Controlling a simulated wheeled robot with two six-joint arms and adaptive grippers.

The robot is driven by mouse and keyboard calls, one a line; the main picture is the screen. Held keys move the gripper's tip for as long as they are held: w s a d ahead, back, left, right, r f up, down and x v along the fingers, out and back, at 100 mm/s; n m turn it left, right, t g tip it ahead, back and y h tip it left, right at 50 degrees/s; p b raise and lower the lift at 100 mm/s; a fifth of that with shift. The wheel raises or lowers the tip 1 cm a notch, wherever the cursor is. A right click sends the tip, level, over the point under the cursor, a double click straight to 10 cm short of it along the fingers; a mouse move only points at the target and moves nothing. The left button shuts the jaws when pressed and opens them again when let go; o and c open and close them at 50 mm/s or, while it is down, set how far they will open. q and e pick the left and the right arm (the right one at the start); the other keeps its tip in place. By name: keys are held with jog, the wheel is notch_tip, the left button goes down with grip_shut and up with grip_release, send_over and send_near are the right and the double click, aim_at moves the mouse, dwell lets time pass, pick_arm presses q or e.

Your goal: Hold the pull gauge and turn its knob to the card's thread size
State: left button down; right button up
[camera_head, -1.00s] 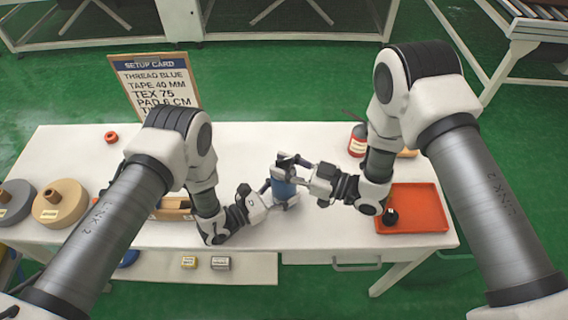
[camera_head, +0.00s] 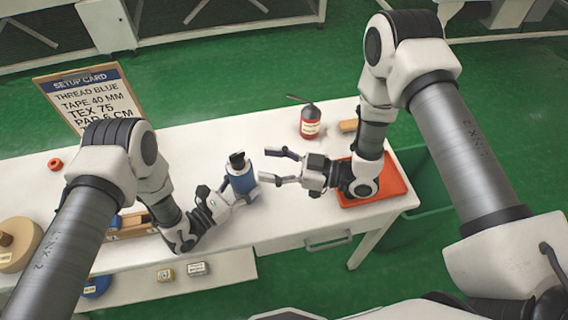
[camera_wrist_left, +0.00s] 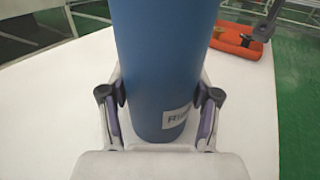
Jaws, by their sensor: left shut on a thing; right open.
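The blue cylindrical pull gauge (camera_head: 241,179) stands upright at the middle of the white table. A black knob (camera_head: 237,158) is on its top. My left gripper (camera_head: 233,197) is shut on the gauge body; in the left wrist view the blue body (camera_wrist_left: 165,60) stands between the two fingers, with a white label low on it, partly readable. My right gripper (camera_head: 281,166) is open and empty, just right of the gauge and apart from it. The setup card (camera_head: 92,100) stands at the back left and reads thread blue, tape 40 mm, TEX 75, pad 6 cm.
A red bottle (camera_head: 310,121) and a tan block (camera_head: 348,126) stand at the back right. An orange tray (camera_head: 392,187) lies at the right, partly behind my right arm. A tan spool (camera_head: 18,245) and a small red ring (camera_head: 55,164) are at the left.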

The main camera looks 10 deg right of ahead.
jog(key=v, duration=0.4)
jog(key=shift+s+d, duration=0.1)
pick_arm(q)
jog(key=shift+c, duration=0.9)
grip_release()
